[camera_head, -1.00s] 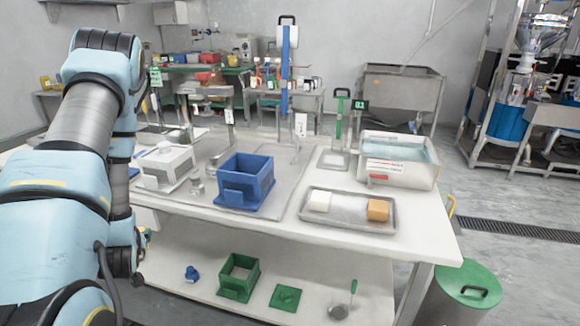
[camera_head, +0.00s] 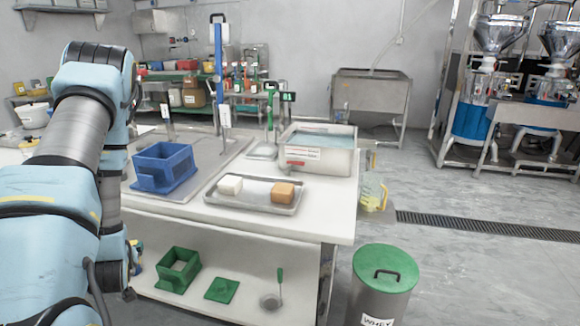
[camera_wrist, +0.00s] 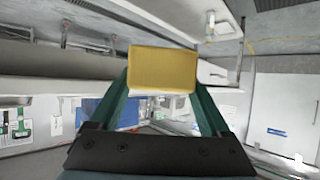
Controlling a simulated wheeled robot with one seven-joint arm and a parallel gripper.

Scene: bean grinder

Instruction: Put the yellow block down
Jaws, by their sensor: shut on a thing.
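The yellow block (camera_wrist: 161,69) is in the wrist view, held between the tips of the two green fingers of my gripper (camera_wrist: 160,88). My gripper is shut on it, and the block is up in the air with nothing visible touching it from below. In the head view the gripper and the block are hidden; only my arm shows at the left. A metal tray (camera_head: 253,204) on the white table holds a white block (camera_head: 230,184) at its left and an orange-brown block (camera_head: 283,192) at its right.
The white table (camera_head: 330,225) also carries a blue box (camera_head: 164,167) and a water-filled basin (camera_head: 318,150). A green open box (camera_head: 179,270) and green plate (camera_head: 222,289) lie on the lower shelf. A green-lidded bin (camera_head: 385,270) stands right of the table. Open floor lies farther right.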

